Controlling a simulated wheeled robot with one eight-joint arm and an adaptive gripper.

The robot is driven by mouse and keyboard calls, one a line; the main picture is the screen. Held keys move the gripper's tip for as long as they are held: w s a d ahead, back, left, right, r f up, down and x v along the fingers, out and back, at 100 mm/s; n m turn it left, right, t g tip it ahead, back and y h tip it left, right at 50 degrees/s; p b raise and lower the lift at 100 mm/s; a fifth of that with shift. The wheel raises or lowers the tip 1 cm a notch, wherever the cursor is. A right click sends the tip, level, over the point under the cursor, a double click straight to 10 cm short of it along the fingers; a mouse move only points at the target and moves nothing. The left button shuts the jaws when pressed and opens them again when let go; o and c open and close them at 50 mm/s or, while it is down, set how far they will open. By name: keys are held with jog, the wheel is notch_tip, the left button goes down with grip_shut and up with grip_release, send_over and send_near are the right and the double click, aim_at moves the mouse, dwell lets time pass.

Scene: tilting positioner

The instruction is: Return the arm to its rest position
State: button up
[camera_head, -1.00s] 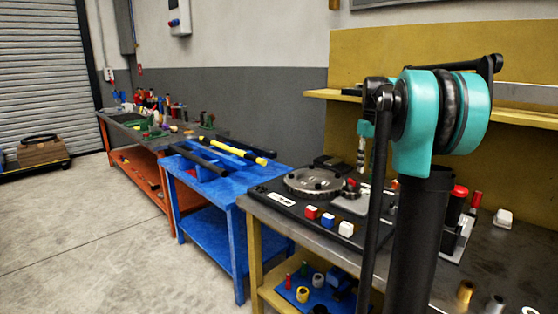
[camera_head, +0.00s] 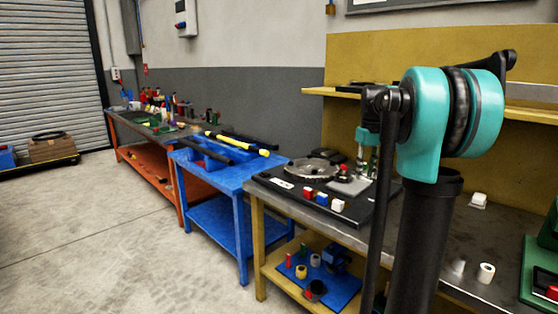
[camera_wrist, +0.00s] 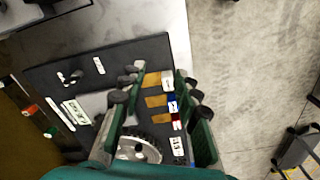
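My arm (camera_head: 428,130), with a teal joint and black links, stands raised at the right of the head view. My gripper (camera_wrist: 156,84) shows in the wrist view as two green fingers with dark knobs, spread apart with nothing held between them. It hangs above the dark board (camera_wrist: 95,58) of the positioner station. The board also shows in the head view (camera_head: 272,184), on the yellow bench, with a round toothed disc (camera_head: 312,169). The arm hides part of the board's right side in the head view.
Red, blue and white blocks (camera_head: 322,198) line the board's front edge. A blue table (camera_head: 225,178) and an orange bench (camera_head: 145,160) stand to the left. A green object (camera_head: 541,262) is at the right edge. The floor (camera_head: 90,230) in front is clear.

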jog(key=s+a+f+m+t, duration=0.1)
jog(key=s+a+f, duration=0.2)
jog(key=s+f, duration=0.5)
jog(key=s+a+f+m+t, duration=0.1)
jog(key=s+a+f, duration=0.3)
jog(key=s+f, duration=0.5)
jog(key=s+a+f+m+t, duration=0.1)
jog(key=s+a+f+m, duration=0.1)
jog(key=s+f, duration=0.7)
jog(key=shift+s+a+f+t, duration=0.25)
jog(key=shift+s+a+t, duration=0.15)
jog(key=shift+s+a, duration=0.55)
jog(key=shift+o, duration=0.2)
jog(key=shift+s+d, duration=0.1)
jog(key=shift+d, duration=0.1)
